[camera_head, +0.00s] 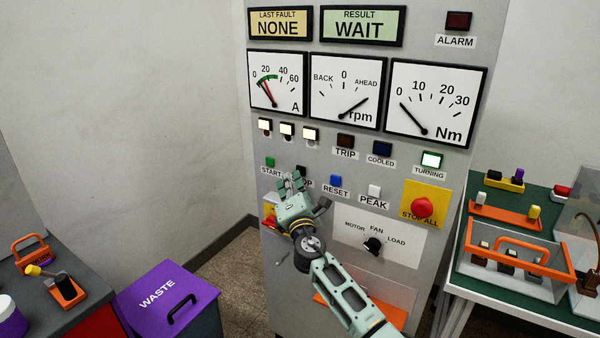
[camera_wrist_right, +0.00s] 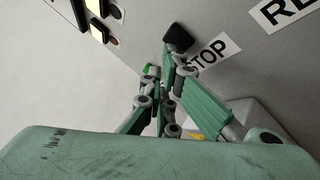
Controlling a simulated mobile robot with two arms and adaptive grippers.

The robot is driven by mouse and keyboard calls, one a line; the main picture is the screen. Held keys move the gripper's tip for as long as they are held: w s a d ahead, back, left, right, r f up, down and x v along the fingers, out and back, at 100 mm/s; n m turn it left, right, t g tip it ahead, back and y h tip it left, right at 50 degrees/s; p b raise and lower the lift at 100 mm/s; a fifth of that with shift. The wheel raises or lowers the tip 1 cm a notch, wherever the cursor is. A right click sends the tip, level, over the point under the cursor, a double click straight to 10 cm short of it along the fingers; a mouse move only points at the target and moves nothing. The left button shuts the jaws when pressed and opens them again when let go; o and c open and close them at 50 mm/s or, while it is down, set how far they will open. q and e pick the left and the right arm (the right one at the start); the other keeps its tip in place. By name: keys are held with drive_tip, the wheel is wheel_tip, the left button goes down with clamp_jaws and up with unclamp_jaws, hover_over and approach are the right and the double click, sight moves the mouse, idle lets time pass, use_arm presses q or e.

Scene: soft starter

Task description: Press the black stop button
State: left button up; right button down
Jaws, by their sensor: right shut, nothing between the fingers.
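The black stop button (camera_wrist_right: 178,38) sits on the grey panel beside its STOP label (camera_wrist_right: 209,52) in the right wrist view. In the head view only a dark bit of the button (camera_head: 301,169) shows above my right gripper (camera_head: 291,181), which covers most of the label. My right gripper is shut and empty, its fingertips (camera_wrist_right: 168,65) at the lower edge of the button in the wrist view. I cannot tell whether they touch it. My left gripper is not in view.
A green start button (camera_head: 270,162) is just left, a blue reset button (camera_head: 336,181) right. A red stop-all button (camera_head: 422,207) and a selector knob (camera_head: 373,245) are further right. The turning lamp (camera_head: 431,160) is lit. The result display (camera_head: 360,27) reads WAIT.

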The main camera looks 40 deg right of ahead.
drive_tip(key=shift+w+d, duration=0.15)
drive_tip(key=shift+d, duration=0.3)
idle(0.3)
drive_tip(key=shift+a, duration=0.15)
drive_tip(key=shift+s+a, duration=0.35)
drive_tip(key=shift+a, duration=0.3)
drive_tip(key=shift+s+a+p, duration=0.2)
drive_tip(key=shift+s+a, duration=0.1)
drive_tip(key=shift+a, duration=0.5)
drive_tip(key=shift+s+a+p, duration=0.2)
drive_tip(key=shift+s+a, duration=0.15)
drive_tip(key=shift+a, duration=0.4)
drive_tip(key=shift+s+a+p, duration=0.2)
drive_tip(key=shift+s+a, duration=0.1)
drive_tip(key=shift+a, duration=0.5)
drive_tip(key=shift+f, duration=0.1)
